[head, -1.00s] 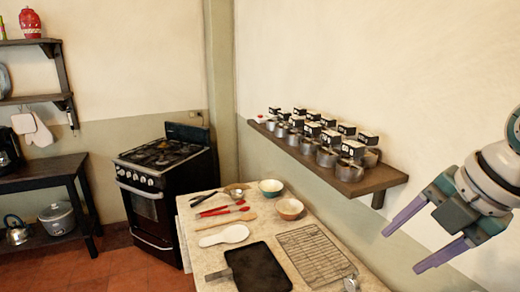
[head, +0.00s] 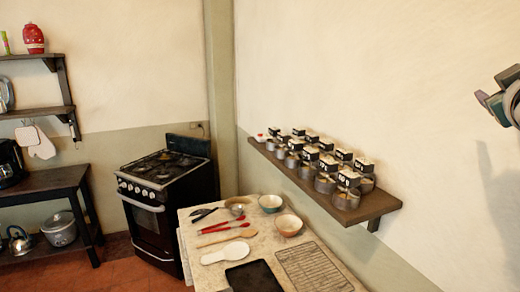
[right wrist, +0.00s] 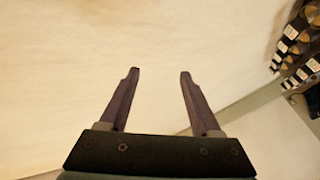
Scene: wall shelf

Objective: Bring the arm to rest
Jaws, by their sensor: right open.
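My right gripper (right wrist: 158,75) is open and empty in the right wrist view, with its two fingers apart in front of the bare wall. My left gripper is not in view.
The wall shelf holds several metal tins (head: 347,198) with labelled blocks behind them. Below it, a counter (head: 200,272) carries bowls (head: 288,225), utensils, a spoon rest, a dark tray (head: 255,278) and a wire rack (head: 315,268). A stove (head: 160,205) stands at the left.

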